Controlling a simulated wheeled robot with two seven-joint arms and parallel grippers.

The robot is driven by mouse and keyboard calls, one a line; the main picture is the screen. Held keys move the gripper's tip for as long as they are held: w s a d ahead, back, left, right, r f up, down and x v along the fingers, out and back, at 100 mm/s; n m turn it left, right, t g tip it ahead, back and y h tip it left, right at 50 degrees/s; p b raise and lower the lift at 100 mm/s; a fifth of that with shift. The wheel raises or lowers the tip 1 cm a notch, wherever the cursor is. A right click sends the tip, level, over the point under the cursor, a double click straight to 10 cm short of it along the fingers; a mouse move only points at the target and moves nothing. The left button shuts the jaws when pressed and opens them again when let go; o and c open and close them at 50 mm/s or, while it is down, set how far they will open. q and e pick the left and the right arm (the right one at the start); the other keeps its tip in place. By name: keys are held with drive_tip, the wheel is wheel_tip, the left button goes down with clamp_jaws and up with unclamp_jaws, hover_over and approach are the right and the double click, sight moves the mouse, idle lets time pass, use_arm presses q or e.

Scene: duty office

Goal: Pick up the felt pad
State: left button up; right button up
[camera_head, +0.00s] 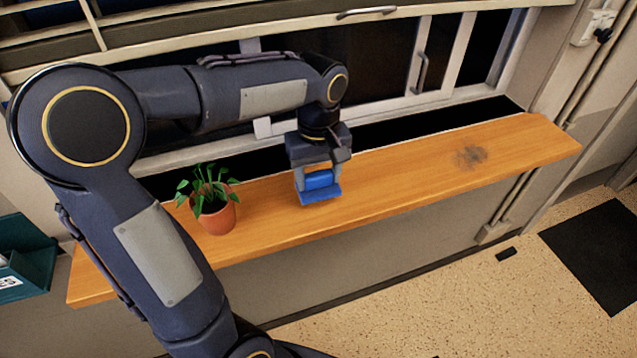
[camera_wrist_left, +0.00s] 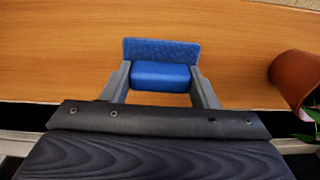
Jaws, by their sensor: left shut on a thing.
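The felt pad (camera_head: 320,193) is blue, with a flat base and a raised block on top. It is at the wooden sill, right of the potted plant in the head view. My left gripper (camera_head: 318,182) points down over the sill and is shut on the pad's raised block. In the left wrist view the pad (camera_wrist_left: 161,73) sits between the two grey fingers of my left gripper (camera_wrist_left: 161,78). I cannot tell whether the pad's base touches the sill. My right gripper is not in view.
A plant in a terracotta pot (camera_head: 217,218) stands on the wooden sill (camera_head: 400,172) close to my left arm. A dark smudge (camera_head: 470,157) marks the sill's right part. The window (camera_head: 400,60) is behind. A green box (camera_head: 25,262) is at the left edge.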

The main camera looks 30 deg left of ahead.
use_arm(q)
drive_tip(key=s+a+r+b, duration=0.1)
drive_tip(key=s+r+b, duration=0.1)
drive_tip(key=s+r, duration=0.7)
drive_tip(key=s, duration=0.5)
drive_tip(key=shift+r, duration=0.35)
drive_tip(key=shift+a, duration=0.1)
